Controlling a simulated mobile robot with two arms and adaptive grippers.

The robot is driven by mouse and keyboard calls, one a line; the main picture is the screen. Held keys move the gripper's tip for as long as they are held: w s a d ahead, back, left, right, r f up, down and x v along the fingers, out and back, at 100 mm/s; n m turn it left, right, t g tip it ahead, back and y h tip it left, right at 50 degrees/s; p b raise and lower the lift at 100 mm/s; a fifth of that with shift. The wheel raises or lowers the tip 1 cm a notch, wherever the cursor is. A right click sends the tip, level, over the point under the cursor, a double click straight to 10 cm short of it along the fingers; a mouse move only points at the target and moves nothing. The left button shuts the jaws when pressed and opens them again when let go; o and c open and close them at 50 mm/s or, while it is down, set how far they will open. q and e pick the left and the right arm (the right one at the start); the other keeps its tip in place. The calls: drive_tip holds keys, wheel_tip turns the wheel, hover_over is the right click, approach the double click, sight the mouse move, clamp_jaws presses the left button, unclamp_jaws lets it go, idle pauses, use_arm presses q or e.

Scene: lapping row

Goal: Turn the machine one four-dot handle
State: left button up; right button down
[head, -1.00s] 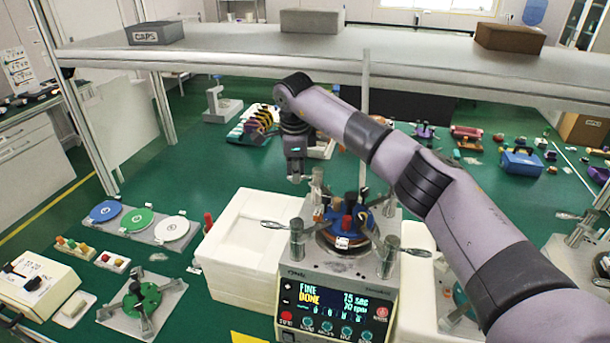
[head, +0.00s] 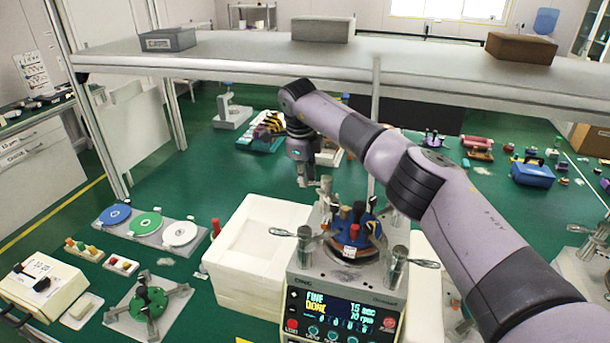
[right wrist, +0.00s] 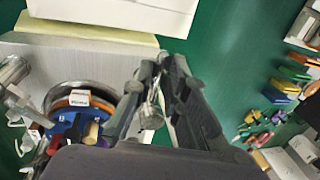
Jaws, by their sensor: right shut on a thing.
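Machine one (head: 345,285) stands at the front centre, its display reading FINE, DONE, 15 sec, 70 rpm. Metal posts with lever handles surround its round plate. One handle (head: 283,231) points left and another (head: 425,263) points right. My right gripper (head: 309,181) reaches down at the back post (head: 325,196). In the right wrist view its dark fingers (right wrist: 157,88) are shut on a metal handle (right wrist: 151,115) beside the blue disc (right wrist: 72,124). No dots are readable, so I cannot tell which handle has four. My left gripper is out of view.
A white foam box (head: 245,255) stands left of the machine. A plate with blue, green and white discs (head: 148,228) lies farther left, near a green three-armed fixture (head: 147,300). A shelf (head: 240,62) spans above, behind the arm.

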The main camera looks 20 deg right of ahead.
drive_tip(key=shift+r, duration=0.1)
drive_tip(key=c, duration=1.6)
unclamp_jaws()
drive_tip(key=r, duration=0.4)
drive_tip(key=s+a+r, duration=0.1)
drive_tip(key=r, duration=0.6)
drive_tip(key=shift+s+a+r, duration=0.25)
drive_tip(key=shift+s+r, duration=0.05)
drive_tip(key=shift+s, duration=0.1)
